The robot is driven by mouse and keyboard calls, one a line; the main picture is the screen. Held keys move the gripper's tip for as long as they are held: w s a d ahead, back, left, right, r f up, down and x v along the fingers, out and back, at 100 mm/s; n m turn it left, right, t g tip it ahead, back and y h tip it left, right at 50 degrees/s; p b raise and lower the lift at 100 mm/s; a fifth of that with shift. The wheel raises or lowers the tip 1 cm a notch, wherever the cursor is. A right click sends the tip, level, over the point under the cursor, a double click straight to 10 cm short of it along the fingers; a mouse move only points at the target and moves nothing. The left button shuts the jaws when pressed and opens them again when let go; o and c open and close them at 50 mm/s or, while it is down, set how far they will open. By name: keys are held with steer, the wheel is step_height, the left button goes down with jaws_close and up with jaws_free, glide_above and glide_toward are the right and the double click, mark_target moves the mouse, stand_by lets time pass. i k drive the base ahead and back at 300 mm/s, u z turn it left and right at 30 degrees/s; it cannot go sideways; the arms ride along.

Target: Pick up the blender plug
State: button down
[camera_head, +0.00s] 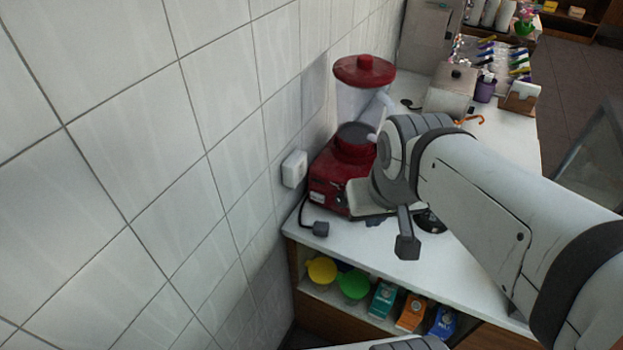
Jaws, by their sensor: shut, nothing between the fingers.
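The blender plug (320,229) is a small dark grey block lying on the white counter near its front left corner. Its black cord loops back to the red blender (345,165), which stands by the tiled wall with a red lid. My gripper (407,247) is at the end of the white arm, to the right of the plug and apart from it. The gripper is shut and empty. My arm hides part of the blender's right side and the counter behind it.
A white socket box (294,169) is on the wall left of the blender. The counter (375,248) is bare between plug and gripper. Yellow and green bowls (352,284) and several cartons (411,313) sit on the shelf below. Dispensers and a purple cup (485,89) stand farther back.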

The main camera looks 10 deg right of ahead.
mark_target(321, 228)
steer(key=u, duration=1.1)
steer(key=k, duration=1.75)
steer(key=z, duration=0.35)
steer(key=i, duration=1)
steer(key=z, duration=0.05)
